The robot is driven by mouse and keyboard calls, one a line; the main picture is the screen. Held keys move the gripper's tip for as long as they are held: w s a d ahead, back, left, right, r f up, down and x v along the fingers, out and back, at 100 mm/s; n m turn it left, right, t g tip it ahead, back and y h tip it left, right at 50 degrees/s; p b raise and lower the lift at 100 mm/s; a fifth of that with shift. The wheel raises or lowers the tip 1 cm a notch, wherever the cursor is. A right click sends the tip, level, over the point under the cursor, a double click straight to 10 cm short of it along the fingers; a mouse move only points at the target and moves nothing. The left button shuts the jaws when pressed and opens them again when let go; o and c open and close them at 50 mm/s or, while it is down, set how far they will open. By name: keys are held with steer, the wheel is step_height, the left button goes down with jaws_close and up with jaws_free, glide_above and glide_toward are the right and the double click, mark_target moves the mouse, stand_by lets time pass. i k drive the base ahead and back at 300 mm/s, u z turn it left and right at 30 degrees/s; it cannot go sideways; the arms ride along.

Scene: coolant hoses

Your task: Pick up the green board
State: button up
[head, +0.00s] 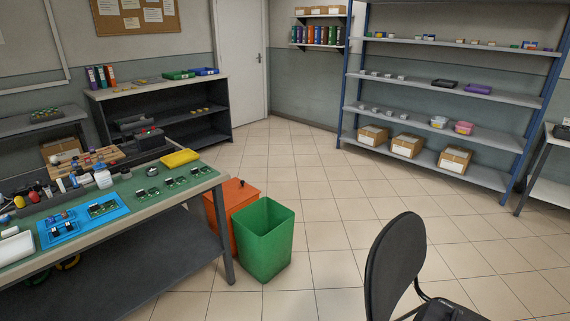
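Several small green circuit boards with dark and white parts lie in a loose row on the green-topped workbench (120,234) at the left. One green board (141,196) lies nearest the blue mat, and another green board (205,170) lies near the bench's right end. A further green board (103,209) lies on the blue mat (78,231). I cannot tell which board is the task's one. My gripper is not in view.
A yellow tray (179,158) sits at the bench's far edge. An orange bin (230,205) and a green bin (264,241) stand by the bench's right end. A black chair (393,265) stands in front. The tiled floor between chair and shelves (445,113) is clear.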

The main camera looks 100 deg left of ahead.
mark_target(197, 173)
steer(key=u, duration=4.2)
steer(key=i, duration=1.35)
steer(key=u, duration=0.3)
steer(key=i, duration=1.2)
steer(key=z, duration=1)
steer(key=i, duration=0.85)
steer(key=z, duration=0.45)
